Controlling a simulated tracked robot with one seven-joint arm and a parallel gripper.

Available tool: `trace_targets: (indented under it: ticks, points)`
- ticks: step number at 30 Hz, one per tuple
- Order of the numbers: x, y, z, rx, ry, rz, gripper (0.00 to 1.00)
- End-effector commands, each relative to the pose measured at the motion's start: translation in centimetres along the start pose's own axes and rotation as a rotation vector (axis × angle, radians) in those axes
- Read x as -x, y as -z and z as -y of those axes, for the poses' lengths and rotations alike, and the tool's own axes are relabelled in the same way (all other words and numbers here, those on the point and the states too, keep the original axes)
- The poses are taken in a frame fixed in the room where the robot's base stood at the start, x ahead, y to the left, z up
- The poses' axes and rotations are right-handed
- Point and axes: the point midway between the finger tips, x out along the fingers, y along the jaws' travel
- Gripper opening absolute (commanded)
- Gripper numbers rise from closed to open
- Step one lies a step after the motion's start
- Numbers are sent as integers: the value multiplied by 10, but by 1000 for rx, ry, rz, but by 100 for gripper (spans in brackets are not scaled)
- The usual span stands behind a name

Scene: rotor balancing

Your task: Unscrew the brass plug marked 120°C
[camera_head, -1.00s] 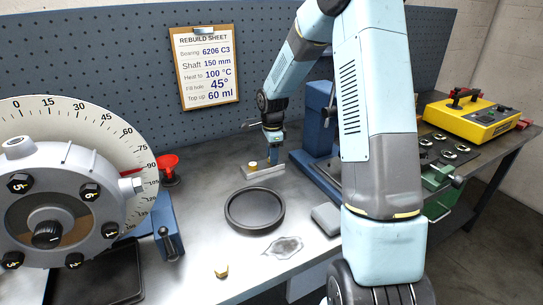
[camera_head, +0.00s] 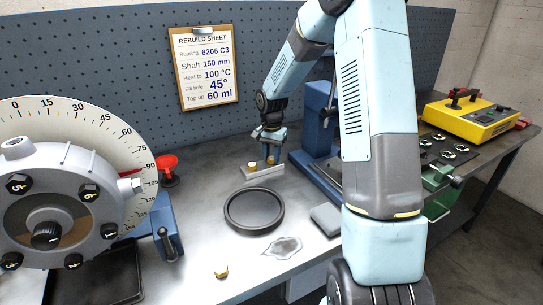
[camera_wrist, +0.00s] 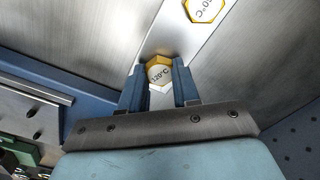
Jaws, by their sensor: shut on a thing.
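The brass plug marked 120°C (camera_wrist: 159,74) is a hex-headed plug with a white face. In the wrist view it sits between the two blue fingers of my gripper (camera_wrist: 160,84), which is shut on it. In the head view my gripper (camera_head: 271,150) points down over the right part of a small metal bar (camera_head: 264,173), with the gripped plug showing under the fingers. I cannot tell whether the plug is still seated in the bar. A second brass plug (camera_head: 252,165) stands on the bar to the left; its marking ending in 0°C is partly cut off in the wrist view (camera_wrist: 204,8).
A loose brass plug (camera_head: 221,271) lies at the bench front. A round black tray (camera_head: 254,210) and a grey block (camera_head: 326,219) lie in front of the bar. A blue press (camera_head: 318,120) stands close on the right. The numbered rotor (camera_head: 55,210) fills the left.

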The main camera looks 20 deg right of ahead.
Motion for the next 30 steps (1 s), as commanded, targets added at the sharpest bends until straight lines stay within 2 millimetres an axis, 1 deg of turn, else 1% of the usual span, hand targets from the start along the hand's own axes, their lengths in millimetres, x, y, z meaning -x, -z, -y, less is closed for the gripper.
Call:
trace_targets:
  ticks: [18,23,30]
  points:
    - [2,2,1,643,2,-4,0]
    - [2,1,1,717,2,-4,0]
    - [2,1,1,719,2,-4,0]
